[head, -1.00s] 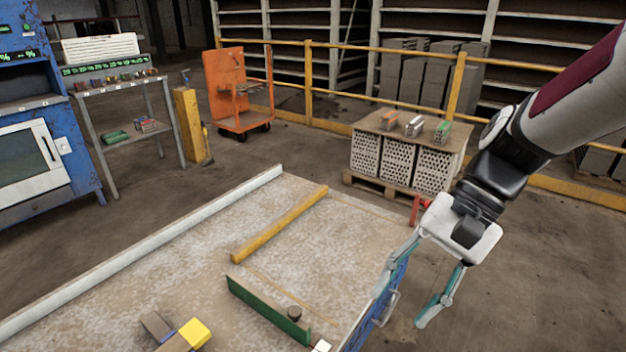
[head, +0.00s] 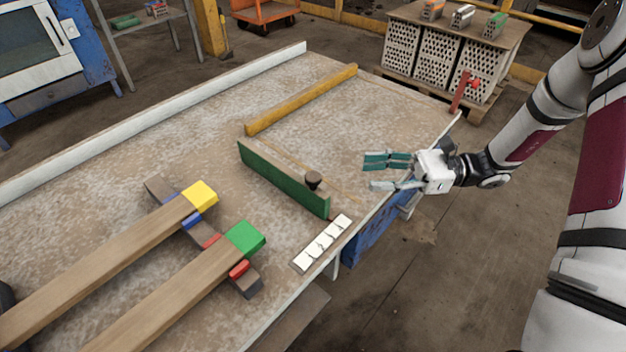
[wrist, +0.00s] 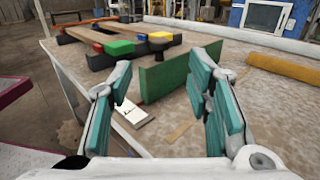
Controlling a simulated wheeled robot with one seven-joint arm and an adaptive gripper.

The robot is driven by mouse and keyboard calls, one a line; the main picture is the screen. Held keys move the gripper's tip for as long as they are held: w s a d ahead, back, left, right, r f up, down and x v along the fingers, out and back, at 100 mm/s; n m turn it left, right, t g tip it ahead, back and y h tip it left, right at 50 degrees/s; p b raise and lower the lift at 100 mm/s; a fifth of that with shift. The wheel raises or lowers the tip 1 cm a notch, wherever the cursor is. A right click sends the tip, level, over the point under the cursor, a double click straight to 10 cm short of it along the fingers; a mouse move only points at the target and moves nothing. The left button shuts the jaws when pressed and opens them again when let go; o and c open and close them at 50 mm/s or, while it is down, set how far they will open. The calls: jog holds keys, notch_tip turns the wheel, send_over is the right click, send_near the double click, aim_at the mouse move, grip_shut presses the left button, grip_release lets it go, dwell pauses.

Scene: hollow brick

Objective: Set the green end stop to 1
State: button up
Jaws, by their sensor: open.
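The green end stop (head: 285,180) is an upright green board with a dark round knob (head: 313,179) near its front end. It stands across the speckled table top (head: 330,135), its front end by a white strip of marked tiles (head: 322,243); the marks are too small to read. My gripper (head: 377,172) is open and empty, above the table's right edge, to the right of the knob and apart from it. In the wrist view, the end stop (wrist: 165,80) and its knob (wrist: 159,41) show ahead between and beyond the open fingers (wrist: 165,105), with the white strip (wrist: 132,113) below.
A yellow bar (head: 302,100) lies behind the end stop. Two wooden beams with a yellow block (head: 200,195) and a green block (head: 245,239) lie at front left. A red lever (head: 460,92) stands at the right corner.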

aim_at(312, 176)
jog(key=a+b, duration=0.1)
jog(key=a, duration=0.3)
jog(key=s+a+b, duration=0.1)
jog(key=a, duration=0.3)
jog(key=a+b, duration=0.1)
jog(key=a, duration=0.4)
jog(key=shift+s+a, duration=0.1)
jog(key=shift+s, duration=0.2)
grip_shut()
jog(key=shift+s, duration=0.1)
